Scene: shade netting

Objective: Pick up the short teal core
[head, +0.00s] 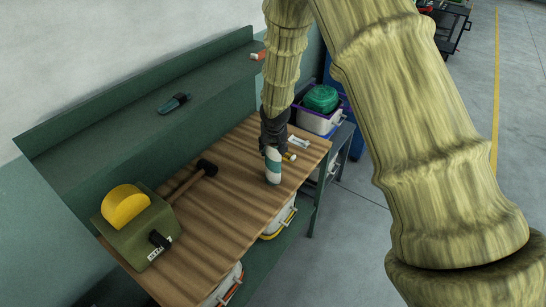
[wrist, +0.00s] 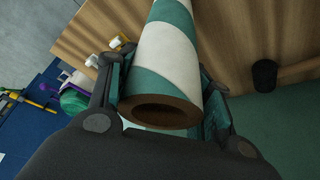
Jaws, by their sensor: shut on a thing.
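The teal core (head: 273,165) is a tube with teal and white spiral stripes. My gripper (head: 274,138) is shut around its upper end, over the right part of the wooden bench top (head: 232,205). In the wrist view the core (wrist: 174,45) lies between the two fingers of my gripper (wrist: 164,85), with its hollow brown end facing the camera. In the head view it hangs upright below the fingers, its lower end at or close above the wood. I cannot tell if it touches. Its upper end is hidden by the gripper there.
A mallet with a black head (head: 207,167) lies left of the core. A green box with a yellow half disc (head: 125,206) stands at the front left. Small white (head: 298,141) and yellow (head: 290,156) items lie close by. A bin (head: 313,123) with green netting stands beyond.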

